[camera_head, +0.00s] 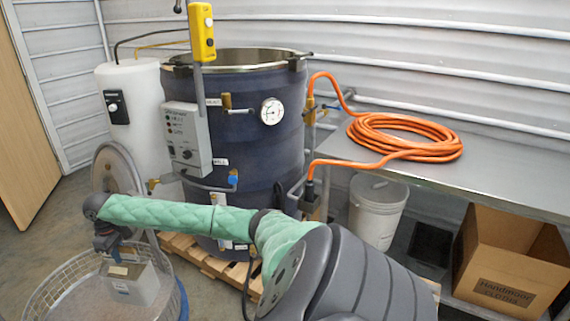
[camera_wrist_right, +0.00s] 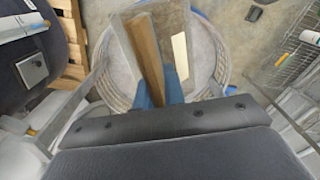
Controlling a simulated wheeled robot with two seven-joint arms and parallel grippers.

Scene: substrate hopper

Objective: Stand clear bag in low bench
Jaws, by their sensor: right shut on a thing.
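My right gripper (camera_head: 120,262) is at the lower left of the head view, at the end of the green-sleeved arm. It is shut on the clear bag (camera_head: 138,285), a greyish, see-through, box-shaped pack. The bag hangs upright over or inside the round wire basket; I cannot tell whether it touches the bottom. In the right wrist view the blue fingertips (camera_wrist_right: 158,93) grip the bag (camera_wrist_right: 122,42), with a brown strip along it. The steel bench (camera_head: 480,185) stands at the right, away from the bag, with a lower level under it. My left gripper is not in view.
The wire basket (camera_head: 60,285) surrounds the bag. A large dark drum (camera_head: 250,130) on a pallet stands between basket and bench. An orange hose (camera_head: 405,135) lies on the bench. A white bucket (camera_head: 377,212), a black bin (camera_head: 430,245) and an open cardboard box (camera_head: 500,285) fill the space below.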

